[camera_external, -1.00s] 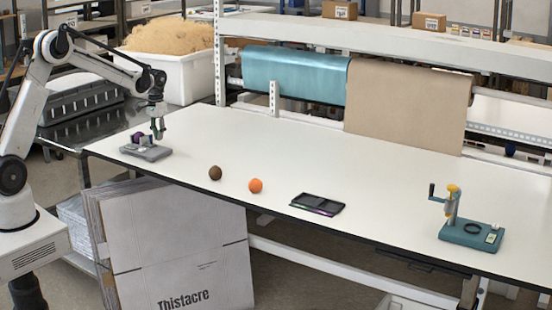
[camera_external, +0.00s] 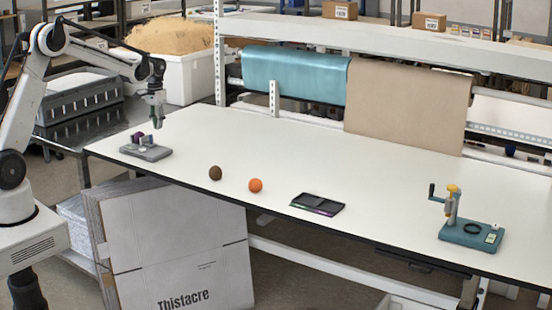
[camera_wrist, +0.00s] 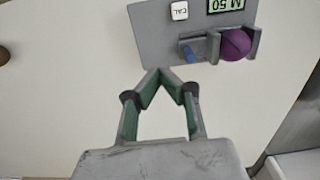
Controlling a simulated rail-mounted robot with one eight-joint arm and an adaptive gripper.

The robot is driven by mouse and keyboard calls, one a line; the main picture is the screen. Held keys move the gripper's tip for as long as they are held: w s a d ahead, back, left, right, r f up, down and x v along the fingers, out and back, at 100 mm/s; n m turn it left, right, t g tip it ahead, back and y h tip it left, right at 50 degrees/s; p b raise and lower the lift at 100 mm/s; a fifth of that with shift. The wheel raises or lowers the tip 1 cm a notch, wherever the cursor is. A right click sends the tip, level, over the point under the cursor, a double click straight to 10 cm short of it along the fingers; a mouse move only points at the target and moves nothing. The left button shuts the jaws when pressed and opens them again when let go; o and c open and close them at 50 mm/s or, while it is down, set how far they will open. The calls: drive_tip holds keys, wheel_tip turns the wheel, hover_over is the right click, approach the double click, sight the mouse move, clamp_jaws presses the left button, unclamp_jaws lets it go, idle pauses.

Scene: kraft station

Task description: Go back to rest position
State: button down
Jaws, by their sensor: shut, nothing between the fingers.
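My gripper (camera_external: 158,118) hangs above the left end of the white table (camera_external: 300,160), pointing down. Its fingertips meet and it holds nothing; the wrist view shows the green-lined fingers (camera_wrist: 158,74) closed to a point. Just beyond the fingertips in that view is a grey device (camera_wrist: 155,45) with a purple ball (camera_wrist: 235,43) in its holder, a green display reading "M 50", a "CAL" button and a blue pin. In the external view the device (camera_external: 146,153) sits on the table below and slightly left of my gripper.
A brown ball (camera_external: 215,173), an orange ball (camera_external: 255,185), a black tray (camera_external: 318,203) and a teal device with a crank (camera_external: 470,232) stand along the table's front. The table's back half is clear. A white bin (camera_external: 190,80) stands behind my arm.

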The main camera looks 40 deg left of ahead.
drive_tip(key=s+d+r+t+b, duration=0.15)
drive_tip(key=s+r, duration=0.25)
drive_tip(key=s, duration=0.5)
drive_tip(key=s+r+t+b, duration=0.1)
drive_tip(key=s+r+t, duration=0.1)
drive_tip(key=s+r, duration=0.5)
drive_tip(key=s+f+t+b, duration=0.1)
drive_tip(key=s+f, duration=0.2)
drive_tip(key=s, duration=0.4)
drive_tip(key=s+f+t+b, duration=0.1)
drive_tip(key=s+f, duration=0.1)
drive_tip(key=s, duration=0.5)
drive_tip(key=s+f+m+t+b, duration=0.1)
drive_tip(key=s+f, duration=0.2)
drive_tip(key=s, duration=0.3)
drive_tip(key=shift+s+d+f+t, duration=0.3)
drive_tip(key=shift+s+t, duration=0.05)
drive_tip(key=shift+s, duration=0.05)
drive_tip(key=c, duration=2.4)
unclamp_jaws()
drive_tip(key=shift+c, duration=0.2)
